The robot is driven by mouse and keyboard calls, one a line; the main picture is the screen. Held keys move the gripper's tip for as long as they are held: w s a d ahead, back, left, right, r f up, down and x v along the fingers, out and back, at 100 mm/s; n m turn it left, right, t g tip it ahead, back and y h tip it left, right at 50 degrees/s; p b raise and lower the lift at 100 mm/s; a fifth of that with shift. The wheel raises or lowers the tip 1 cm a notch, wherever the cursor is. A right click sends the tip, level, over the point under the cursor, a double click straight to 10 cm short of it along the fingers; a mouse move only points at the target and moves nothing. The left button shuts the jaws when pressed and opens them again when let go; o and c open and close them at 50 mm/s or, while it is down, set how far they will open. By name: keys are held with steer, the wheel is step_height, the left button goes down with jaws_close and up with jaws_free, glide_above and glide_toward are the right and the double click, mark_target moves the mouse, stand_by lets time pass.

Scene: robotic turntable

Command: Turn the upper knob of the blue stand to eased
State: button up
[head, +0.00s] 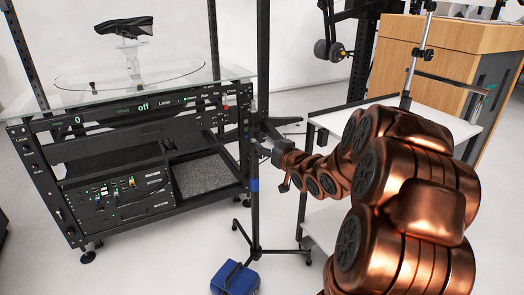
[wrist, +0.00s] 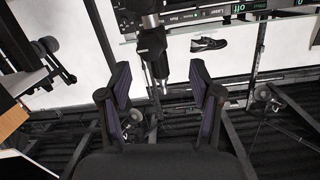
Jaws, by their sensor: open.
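The stand is a thin black pole with a blue band (head: 254,185) low on it and spread legs at the floor. In the wrist view its dark pole and collar (wrist: 151,42) come down from the top, just beyond and between my fingers. My gripper (wrist: 160,95) is open, with one finger on each side of the pole's line, and nothing is clearly held. In the head view my gripper (head: 264,132) is at the pole above the blue band, small and dark. I cannot single out the upper knob or read its setting; gripper and collar parts overlap there.
A black turntable rack (head: 150,120) with a glass top stands left of the pole and carries a dark shoe (head: 125,27). A white table (head: 330,122) is at right, beside my arm. A blue case (head: 236,279) lies on the floor by the stand's legs.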

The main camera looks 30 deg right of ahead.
steer(key=s+a+r+g+p, duration=0.5)
steer(key=s+a+p, duration=0.2)
steer(key=s+p, duration=0.2)
steer(key=s+a+r+n+g+p, duration=0.1)
steer(key=s+a+r+g+p, duration=0.4)
steer(key=s+a+g+p, duration=0.1)
steer(key=shift+s+a+p, duration=0.6)
steer(key=shift+s+p, duration=0.75)
steer(key=shift+s, duration=0.25)
